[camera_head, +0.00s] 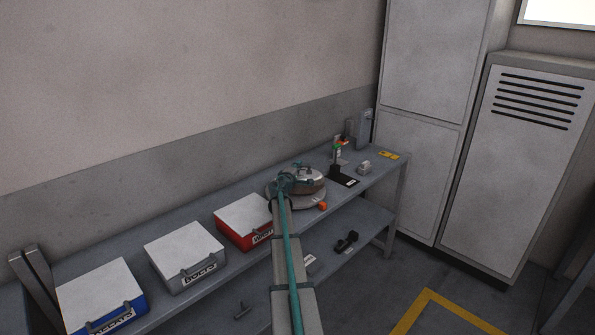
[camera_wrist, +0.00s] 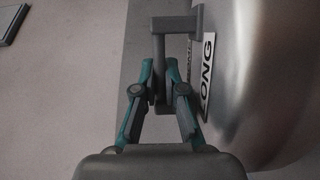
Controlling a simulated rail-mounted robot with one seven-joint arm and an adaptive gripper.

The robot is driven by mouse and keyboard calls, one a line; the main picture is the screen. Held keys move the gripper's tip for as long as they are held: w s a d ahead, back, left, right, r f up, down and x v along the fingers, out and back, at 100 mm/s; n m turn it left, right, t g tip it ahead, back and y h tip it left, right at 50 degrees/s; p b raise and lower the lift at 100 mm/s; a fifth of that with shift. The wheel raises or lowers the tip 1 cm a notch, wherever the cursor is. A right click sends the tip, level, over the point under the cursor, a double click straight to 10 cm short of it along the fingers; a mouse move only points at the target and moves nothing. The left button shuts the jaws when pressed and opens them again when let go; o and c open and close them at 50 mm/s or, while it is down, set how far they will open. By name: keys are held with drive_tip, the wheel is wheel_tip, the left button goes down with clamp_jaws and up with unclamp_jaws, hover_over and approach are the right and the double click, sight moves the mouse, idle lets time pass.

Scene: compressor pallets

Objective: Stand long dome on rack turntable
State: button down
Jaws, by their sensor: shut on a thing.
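The long dome (camera_head: 312,186) is a rounded, shiny metal shell. In the head view it appears over the round grey turntable (camera_head: 318,204) on the bench; whether it touches the turntable cannot be told. In the wrist view the dome (camera_wrist: 265,75) fills the right side, and its white label (camera_wrist: 206,68) shows the letters "ONG". My gripper (camera_head: 283,184) is at the dome's left side. Its teal-and-grey fingers (camera_wrist: 165,90) are shut on the dome's dark grey handle (camera_wrist: 159,50). My arm hides part of the turntable's left and front.
A red case (camera_head: 243,221), a grey case (camera_head: 185,250) and a blue case (camera_head: 102,293) stand left along the bench. A black stand (camera_head: 342,177) and a small grey part (camera_head: 364,167) are right of the turntable. A wall rises behind; cabinets (camera_head: 425,175) stand right.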

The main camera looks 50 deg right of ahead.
drive_tip(key=shift+f, duration=0.95)
drive_tip(key=shift+f, duration=0.1)
drive_tip(key=c, duration=1.2)
unclamp_jaws()
drive_tip(key=shift+a, duration=0.1)
drive_tip(key=shift+c, duration=0.2)
drive_tip(key=b+v, duration=0.3)
drive_tip(key=v, duration=0.9)
drive_tip(key=shift+b, duration=0.3)
